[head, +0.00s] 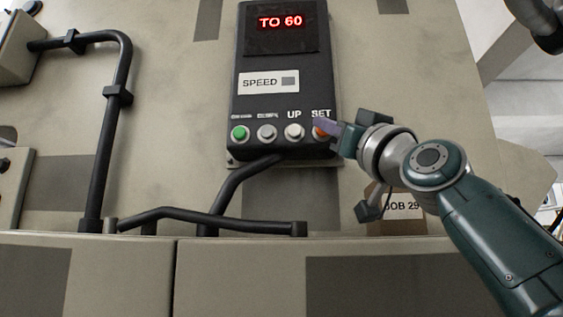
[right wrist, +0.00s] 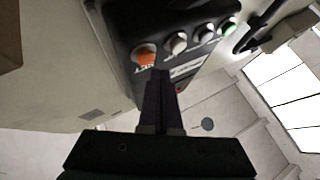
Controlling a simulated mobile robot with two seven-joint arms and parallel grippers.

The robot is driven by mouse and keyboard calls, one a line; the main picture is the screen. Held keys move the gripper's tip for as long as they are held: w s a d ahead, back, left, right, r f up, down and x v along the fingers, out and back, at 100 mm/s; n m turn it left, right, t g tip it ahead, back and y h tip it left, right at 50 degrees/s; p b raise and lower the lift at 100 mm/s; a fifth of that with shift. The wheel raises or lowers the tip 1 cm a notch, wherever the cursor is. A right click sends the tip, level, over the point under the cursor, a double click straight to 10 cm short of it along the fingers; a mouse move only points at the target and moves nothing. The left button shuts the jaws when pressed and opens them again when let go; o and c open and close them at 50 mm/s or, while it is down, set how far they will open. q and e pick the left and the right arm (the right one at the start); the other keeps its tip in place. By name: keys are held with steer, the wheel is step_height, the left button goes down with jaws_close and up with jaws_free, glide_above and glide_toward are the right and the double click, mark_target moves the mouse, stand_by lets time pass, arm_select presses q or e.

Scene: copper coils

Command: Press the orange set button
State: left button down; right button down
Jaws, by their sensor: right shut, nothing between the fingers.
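The orange set button (head: 319,133) is the rightmost in a row on the black control box (head: 254,104), under the word SET. My right gripper (head: 327,127) is shut and empty. Its fingertips are at the button and cover part of it in the head view. In the right wrist view the orange button (right wrist: 144,54) shows just beyond and left of the closed fingertips (right wrist: 157,72). I cannot tell whether they touch it. The box's display (head: 281,22) reads TO 60 in red. My left gripper is not in view.
Left of the set button are a white UP button (head: 294,131), a grey button (head: 267,132) and a green button (head: 239,133). A black bent handle (head: 210,219) runs below the box. A tag reading JOB 29 (head: 402,207) is below my right wrist.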

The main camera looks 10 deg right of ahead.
stand_by(0.5)
stand_by(0.3)
steer(key=shift+w+d+b, duration=0.1)
steer(key=shift+w+b, duration=0.3)
steer(key=shift+b, duration=0.05)
